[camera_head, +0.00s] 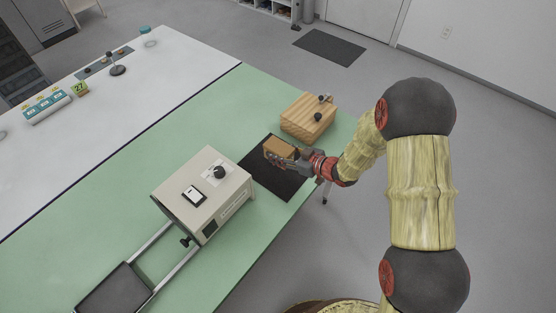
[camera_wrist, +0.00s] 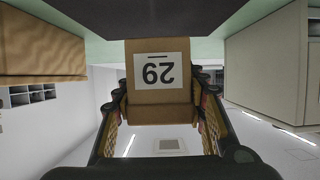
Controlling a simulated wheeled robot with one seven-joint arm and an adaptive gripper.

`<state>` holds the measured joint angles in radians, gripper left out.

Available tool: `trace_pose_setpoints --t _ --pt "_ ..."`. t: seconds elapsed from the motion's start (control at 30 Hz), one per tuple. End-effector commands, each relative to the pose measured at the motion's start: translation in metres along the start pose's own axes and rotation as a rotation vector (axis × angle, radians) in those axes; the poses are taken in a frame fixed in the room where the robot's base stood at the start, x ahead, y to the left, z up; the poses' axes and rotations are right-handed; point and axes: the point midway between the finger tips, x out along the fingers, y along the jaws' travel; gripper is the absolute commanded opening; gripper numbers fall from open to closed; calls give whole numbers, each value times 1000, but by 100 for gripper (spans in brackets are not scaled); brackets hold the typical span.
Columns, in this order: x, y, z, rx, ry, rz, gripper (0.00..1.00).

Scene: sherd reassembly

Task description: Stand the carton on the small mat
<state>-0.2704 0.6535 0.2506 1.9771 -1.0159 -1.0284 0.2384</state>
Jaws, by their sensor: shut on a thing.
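The small brown carton (camera_head: 280,148) is held by my gripper (camera_head: 290,158) over the far part of the black mat (camera_head: 272,180). In the wrist view the carton (camera_wrist: 158,100) sits between both fingers, with a white number label facing the camera and showing upside down. The dark mat (camera_wrist: 190,18) fills the top of that inverted view, right against the carton's edge. I cannot tell whether the carton touches the mat or is slightly above it.
A wooden box (camera_head: 308,118) with dark knobs stands just behind the mat. A beige device (camera_head: 202,190) with a dial stands to the left, with rails and a dark tray (camera_head: 115,290) in front. The green table (camera_head: 130,170) edge runs close by the mat's right side.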

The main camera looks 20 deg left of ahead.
Motion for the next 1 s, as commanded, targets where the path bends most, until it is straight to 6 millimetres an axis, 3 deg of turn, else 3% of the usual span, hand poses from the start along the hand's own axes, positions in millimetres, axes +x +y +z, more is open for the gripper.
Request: trace_pose_setpoints --t 0.27,0.47,0.87,0.9,1.0 --pt "17 5 10 -1 1 -1 9" --pt "29 6 37 2 1 0 9" --pt "30 6 40 0 2 1 9" --pt "30 5 41 0 1 0 43" --pt "30 5 40 0 0 0 49"
